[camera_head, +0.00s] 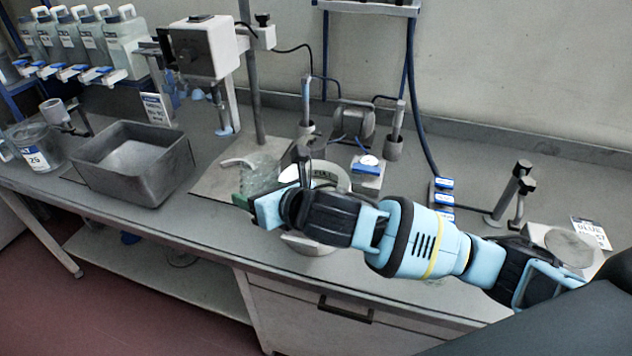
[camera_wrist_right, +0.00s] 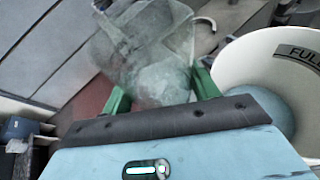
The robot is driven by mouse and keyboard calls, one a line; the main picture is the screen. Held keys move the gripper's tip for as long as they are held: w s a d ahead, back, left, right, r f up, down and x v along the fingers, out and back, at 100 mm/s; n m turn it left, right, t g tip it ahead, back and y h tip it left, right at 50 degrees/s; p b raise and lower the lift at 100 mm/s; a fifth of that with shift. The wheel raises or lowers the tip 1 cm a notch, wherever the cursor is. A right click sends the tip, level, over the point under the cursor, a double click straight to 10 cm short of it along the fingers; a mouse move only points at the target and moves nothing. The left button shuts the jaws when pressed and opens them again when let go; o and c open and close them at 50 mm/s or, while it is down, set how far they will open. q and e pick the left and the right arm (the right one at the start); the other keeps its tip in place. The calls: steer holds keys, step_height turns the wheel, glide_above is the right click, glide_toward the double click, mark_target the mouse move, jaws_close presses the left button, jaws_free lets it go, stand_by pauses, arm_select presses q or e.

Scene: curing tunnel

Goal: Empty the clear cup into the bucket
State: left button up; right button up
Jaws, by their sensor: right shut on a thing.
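The clear cup (camera_head: 262,172) is see-through and faceted, and it is held just left of the bucket in the head view. My right gripper (camera_head: 250,196) is shut on it. In the right wrist view the cup (camera_wrist_right: 150,45) sits between the green fingers of the gripper (camera_wrist_right: 160,87). I cannot tell what is in the cup or how far it tilts. The white bucket (camera_head: 328,171) has a FULL mark inside its rim and is partly hidden by my right arm. Its open mouth (camera_wrist_right: 255,60) shows at the right of the wrist view, with grey-blue contents. My left gripper is out of view.
A grey metal bin (camera_head: 165,181) and a clear jar (camera_head: 37,148) stand on the left of the bench. A stand with a post (camera_head: 254,95) rises behind the cup. A small device (camera_head: 368,172) is behind the bucket. A scale (camera_head: 565,246) is at right.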

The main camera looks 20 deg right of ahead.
steer(key=shift+s+a+f+n+h, duration=0.1)
steer(key=shift+a+f+n+h, duration=0.2)
steer(key=shift+f+n+h, duration=0.3)
steer(key=shift+r, duration=0.1)
stand_by(0.8)
